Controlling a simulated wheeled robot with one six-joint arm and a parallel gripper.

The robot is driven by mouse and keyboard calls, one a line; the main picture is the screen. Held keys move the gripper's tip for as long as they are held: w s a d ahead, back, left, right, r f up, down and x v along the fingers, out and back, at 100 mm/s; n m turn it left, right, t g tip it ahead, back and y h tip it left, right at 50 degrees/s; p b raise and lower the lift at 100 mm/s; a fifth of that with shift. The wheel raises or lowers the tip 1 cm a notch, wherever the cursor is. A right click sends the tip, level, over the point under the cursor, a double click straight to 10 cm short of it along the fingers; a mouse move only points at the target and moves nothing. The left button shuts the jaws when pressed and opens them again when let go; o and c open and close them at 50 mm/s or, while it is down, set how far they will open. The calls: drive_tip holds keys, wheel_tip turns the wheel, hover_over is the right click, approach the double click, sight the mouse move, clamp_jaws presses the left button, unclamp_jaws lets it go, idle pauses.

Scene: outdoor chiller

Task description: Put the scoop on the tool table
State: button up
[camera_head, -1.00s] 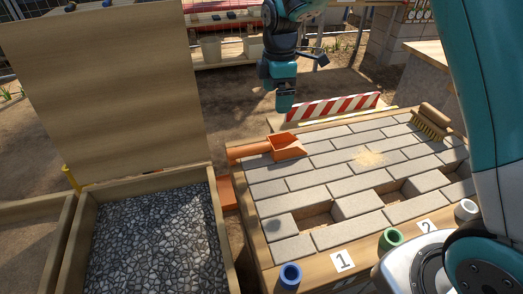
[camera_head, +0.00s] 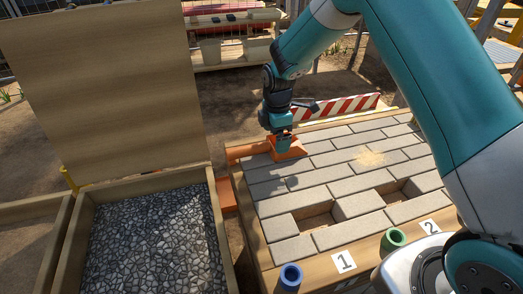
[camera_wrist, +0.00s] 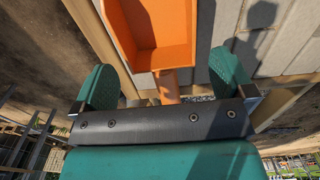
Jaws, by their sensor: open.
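The orange scoop (camera_head: 290,150) lies at the far left corner of the paver-covered table, its handle (camera_head: 243,149) pointing left. My gripper (camera_head: 281,148) is low over the scoop and covers part of it. In the wrist view the scoop's pan (camera_wrist: 157,28) fills the top, and its handle (camera_wrist: 168,88) lies between the two spread teal fingers (camera_wrist: 170,88). The fingers are open, with a gap on both sides of the handle. I cannot tell which surface is the tool table; a wooden bench (camera_head: 235,62) stands at the back.
A gravel-filled wooden bin (camera_head: 222,255) with a tall raised board (camera_head: 105,85) is left of the paver table (camera_head: 262,262). A red-and-white striped barrier (camera_head: 345,105) stands behind. Blue (camera_head: 290,277) and green (camera_head: 393,238) cups line the front edge.

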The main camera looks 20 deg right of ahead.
drive_tip(key=f, duration=0.4)
drive_tip(key=shift+d+f, duration=0.1)
drive_tip(key=shift+d, duration=0.1)
drive_tip(key=c, duration=1)
